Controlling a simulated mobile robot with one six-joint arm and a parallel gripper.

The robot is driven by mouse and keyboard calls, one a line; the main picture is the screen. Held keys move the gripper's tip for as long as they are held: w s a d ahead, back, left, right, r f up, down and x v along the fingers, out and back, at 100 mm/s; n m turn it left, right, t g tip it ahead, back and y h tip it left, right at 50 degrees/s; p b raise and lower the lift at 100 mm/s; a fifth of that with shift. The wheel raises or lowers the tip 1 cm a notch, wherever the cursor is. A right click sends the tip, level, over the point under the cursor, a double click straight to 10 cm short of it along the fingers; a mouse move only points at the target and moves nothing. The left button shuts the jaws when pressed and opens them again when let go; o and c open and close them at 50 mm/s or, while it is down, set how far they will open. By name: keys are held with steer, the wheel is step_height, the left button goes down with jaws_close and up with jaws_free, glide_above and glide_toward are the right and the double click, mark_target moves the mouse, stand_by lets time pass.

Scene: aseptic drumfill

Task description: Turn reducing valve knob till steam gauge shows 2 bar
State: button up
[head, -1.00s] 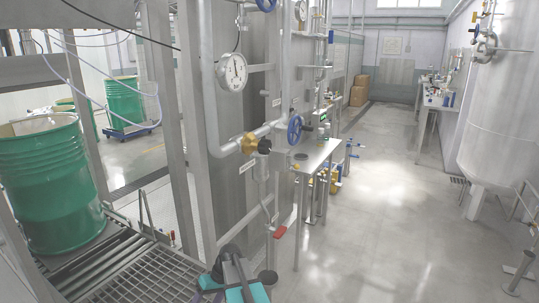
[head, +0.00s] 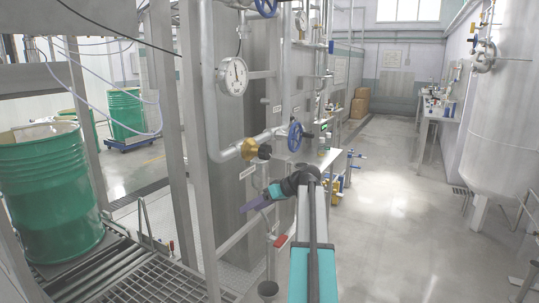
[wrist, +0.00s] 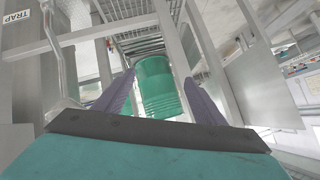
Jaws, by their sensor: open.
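The steam gauge (head: 232,76) is a round white dial on the vertical pipe. Its dark needle points roughly upward; the figures are too small to read. The reducing valve (head: 250,148) is a brass body on the pipe below the gauge, with a dark knob (head: 264,152) on its right. My gripper (head: 246,207) is below the knob and apart from it, its purple fingers pointing left. In the wrist view my gripper (wrist: 159,78) is open, with nothing between the fingers. A green drum shows beyond them; I cannot make out the knob there.
A blue handwheel (head: 295,136) is on the pipe right of the valve. A red-handled valve (head: 281,241) is below. The green drum (head: 45,195) stands on rollers at left. A steel post (head: 197,150) stands left of the pipe. The floor at right (head: 410,200) is clear.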

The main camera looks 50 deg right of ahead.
steer(key=s+d+r+n+t+b, duration=0.1)
steer(key=s+d+r, duration=0.25)
steer(key=r, duration=0.35)
steer(key=s+d+r+t, duration=0.1)
steer(key=s+d+r, duration=0.1)
steer(key=d+r, duration=0.3)
steer(key=n+t+h+b, duration=0.1)
steer(key=n+t+h, duration=0.1)
glide_toward(269, 150)
steer(key=v, duration=0.4)
steer(key=shift+s+d+r, duration=0.15)
steer(key=shift+s+r, duration=0.15)
steer(key=shift+w, duration=0.1)
steer(key=p+x, duration=0.1)
steer(key=x, duration=0.6)
steer(key=p+x, duration=0.1)
steer(key=x, duration=0.5)
steer(key=shift+w+a+f, duration=0.25)
steer(key=shift+a+f, duration=0.05)
steer(key=shift+f, duration=0.05)
steer(key=shift+c, duration=0.4)
steer(key=c, duration=1)
